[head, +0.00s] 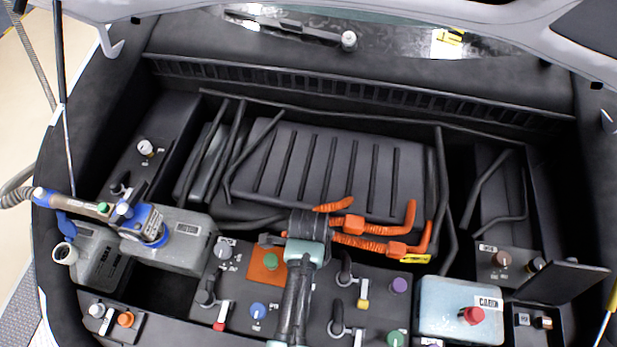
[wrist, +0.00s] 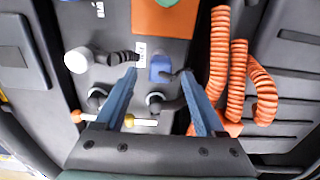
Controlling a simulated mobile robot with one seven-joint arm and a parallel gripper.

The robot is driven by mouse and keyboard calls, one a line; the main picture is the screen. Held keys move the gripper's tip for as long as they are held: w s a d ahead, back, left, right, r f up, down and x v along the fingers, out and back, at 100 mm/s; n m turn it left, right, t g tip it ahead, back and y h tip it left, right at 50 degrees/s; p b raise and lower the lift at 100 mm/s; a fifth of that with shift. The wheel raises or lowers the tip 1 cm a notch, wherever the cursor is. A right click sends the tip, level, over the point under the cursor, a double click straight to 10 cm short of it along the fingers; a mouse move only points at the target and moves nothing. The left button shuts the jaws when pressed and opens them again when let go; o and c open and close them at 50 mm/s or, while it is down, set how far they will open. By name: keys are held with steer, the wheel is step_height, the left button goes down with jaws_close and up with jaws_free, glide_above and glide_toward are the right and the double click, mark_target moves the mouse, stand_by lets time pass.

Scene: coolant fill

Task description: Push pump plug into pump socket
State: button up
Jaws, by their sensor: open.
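My gripper (wrist: 160,74) is open in the wrist view, its two blue-grey fingers apart. A small blue block (wrist: 160,66) shows between the fingertips, with a dark curved piece at its right; I cannot tell if the fingers touch it. A white-capped part with a black ribbed stem (wrist: 77,60) lies to the left, its stem pointing at a small white label. Which parts are the pump plug and pump socket I cannot tell, as the labels are too small to read. In the head view my arm hides the area under the gripper.
An orange plate with a green cap (head: 268,264) lies left of my arm. Orange ribbed hoses (head: 375,243) run close on its right. A pale blue box with a red knob (head: 455,310) stands at the right. A blue-and-grey nozzle tool (head: 130,217) rests at the left.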

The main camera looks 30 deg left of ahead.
step_height(320, 180, up, 9)
steer(key=shift+r+b, duration=0.2)
steer(key=shift+b, duration=0.2)
steer(key=shift+c, duration=0.3)
